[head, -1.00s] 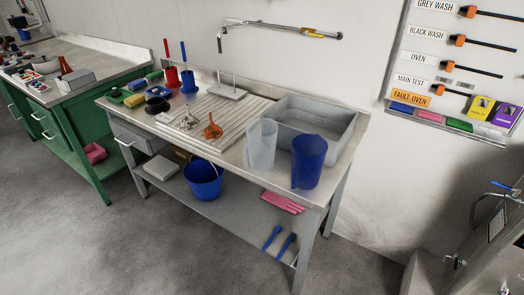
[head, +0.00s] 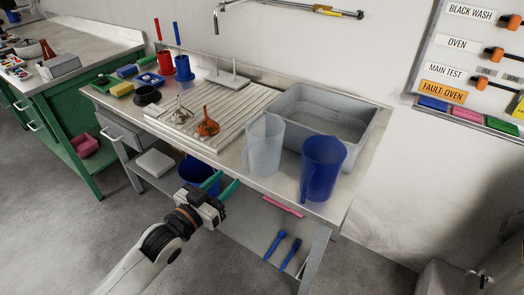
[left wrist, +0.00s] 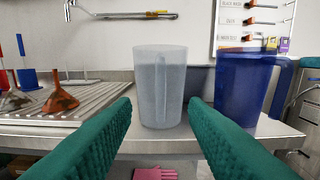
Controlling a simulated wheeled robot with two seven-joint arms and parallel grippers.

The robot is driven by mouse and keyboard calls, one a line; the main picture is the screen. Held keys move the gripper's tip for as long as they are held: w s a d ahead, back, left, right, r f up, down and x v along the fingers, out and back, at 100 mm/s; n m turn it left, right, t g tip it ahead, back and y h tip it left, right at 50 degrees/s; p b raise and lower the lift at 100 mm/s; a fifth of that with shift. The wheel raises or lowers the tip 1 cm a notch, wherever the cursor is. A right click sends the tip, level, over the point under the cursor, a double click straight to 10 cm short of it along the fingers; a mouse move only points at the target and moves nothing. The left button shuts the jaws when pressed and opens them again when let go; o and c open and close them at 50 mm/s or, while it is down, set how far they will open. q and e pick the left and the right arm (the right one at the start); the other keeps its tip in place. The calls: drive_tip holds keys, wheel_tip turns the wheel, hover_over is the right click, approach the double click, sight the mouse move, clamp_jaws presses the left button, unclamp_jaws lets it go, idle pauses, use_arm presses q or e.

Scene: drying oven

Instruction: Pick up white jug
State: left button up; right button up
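The white jug (head: 264,146) is translucent and stands upright on the bench near its front edge. In the left wrist view the white jug (left wrist: 160,86) stands ahead, centred between my two green fingers. My left gripper (head: 222,186) is open and empty, in front of the bench edge and to the left of the jug in the head view. It also shows in the left wrist view (left wrist: 162,122), apart from the jug. My right gripper is not in view.
A blue jug (head: 322,166) stands close to the right of the white jug. Behind them is a grey basin (head: 330,118). To the left are a ridged draining board (head: 200,130) and an orange funnel (head: 207,126). A blue bucket (head: 192,172) sits on the lower shelf.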

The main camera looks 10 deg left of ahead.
sight(244, 164)
use_arm(q)
drive_tip(key=x, duration=0.9)
drive_tip(key=shift+w+d+f+p, duration=0.2)
drive_tip(key=shift+w+p, duration=0.05)
drive_tip(key=shift+p, duration=0.1)
drive_tip(key=shift+s, duration=0.1)
drive_tip(key=shift+c, duration=0.2)
clamp_jaws()
